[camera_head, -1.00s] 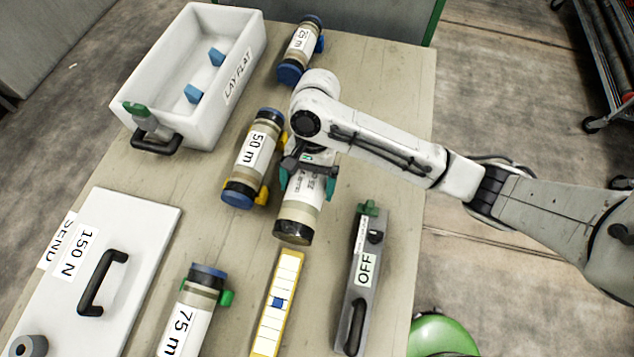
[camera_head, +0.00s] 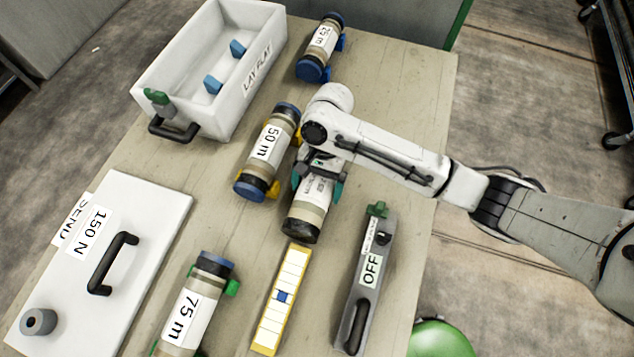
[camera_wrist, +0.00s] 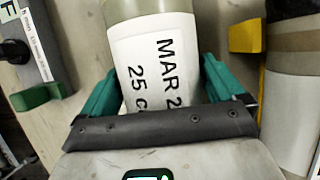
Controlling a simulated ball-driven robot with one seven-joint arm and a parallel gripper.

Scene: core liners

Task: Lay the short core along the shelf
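A short core (camera_head: 307,215) with a white label and a dark end cap lies on the table in the head view. In the wrist view the core (camera_wrist: 157,60) runs between my fingers, its label reading "MAR 2" and "25 c". My gripper (camera_head: 318,187) is over it, with one teal finger on each side. In the wrist view my gripper (camera_wrist: 160,80) looks open around the core, its fingers close to the sides; contact is hard to tell. My gripper hides the core's upper end. No part in view is marked as the shelf.
A white "LAY FLAT" box (camera_head: 178,92) stands at the back left. Cores marked 50 m (camera_head: 267,150), 75 m (camera_head: 190,310) and 25 m (camera_head: 320,45) lie nearby. A yellow-edged scale (camera_head: 283,300), a grey "OFF" device (camera_head: 365,285) and a white handled plate (camera_head: 150,235) are in front.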

